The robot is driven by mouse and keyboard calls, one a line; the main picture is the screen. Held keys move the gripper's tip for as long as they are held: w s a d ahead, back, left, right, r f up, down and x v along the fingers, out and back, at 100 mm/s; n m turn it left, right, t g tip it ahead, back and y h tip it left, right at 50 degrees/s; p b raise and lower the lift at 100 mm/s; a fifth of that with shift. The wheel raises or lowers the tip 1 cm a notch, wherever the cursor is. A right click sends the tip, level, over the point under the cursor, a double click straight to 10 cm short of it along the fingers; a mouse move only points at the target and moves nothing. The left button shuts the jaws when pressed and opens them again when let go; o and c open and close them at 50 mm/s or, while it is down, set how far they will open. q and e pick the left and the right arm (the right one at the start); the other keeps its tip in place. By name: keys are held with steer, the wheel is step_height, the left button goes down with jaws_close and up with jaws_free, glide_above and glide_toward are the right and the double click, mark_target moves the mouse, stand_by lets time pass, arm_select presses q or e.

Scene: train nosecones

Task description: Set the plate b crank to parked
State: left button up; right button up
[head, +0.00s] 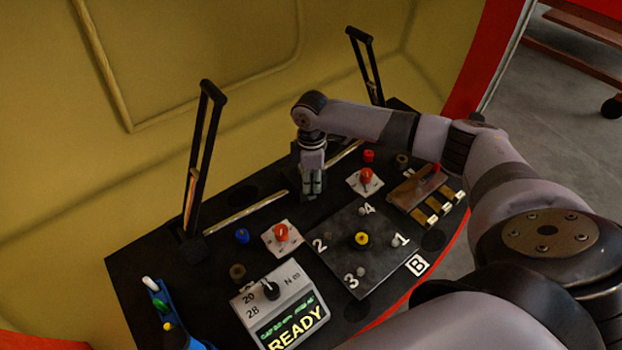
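The dark square plate marked B (335,262) lies on the black console, with small grey bolts by the numbers 1 to 4 and a yellow knob (361,240) at its middle. An orange-red handle on a small white base (281,234) sits left of the plate; a similar red handle (366,176) sits behind it. I cannot tell which is the plate b crank or read its setting. My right gripper (313,191) points down over the console, behind the plate and apart from both handles. Its fingers look close together; whether they are shut is unclear. My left gripper is out of view.
Tall black levers stand at the left (204,135) and back right (365,65). A grey box (280,303) with a dial and a green READY display is at the front. A blue holder (160,300) stands front left; a brown block with brass strips (425,200) is at the right.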

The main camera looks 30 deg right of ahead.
jaws_close()
stand_by(0.3)
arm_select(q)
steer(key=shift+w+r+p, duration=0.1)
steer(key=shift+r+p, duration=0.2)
arm_select(e)
steer(key=shift+s+d+r+n, duration=0.1)
steer(key=shift+d+n, duration=0.15)
steer(key=shift+n, duration=0.05)
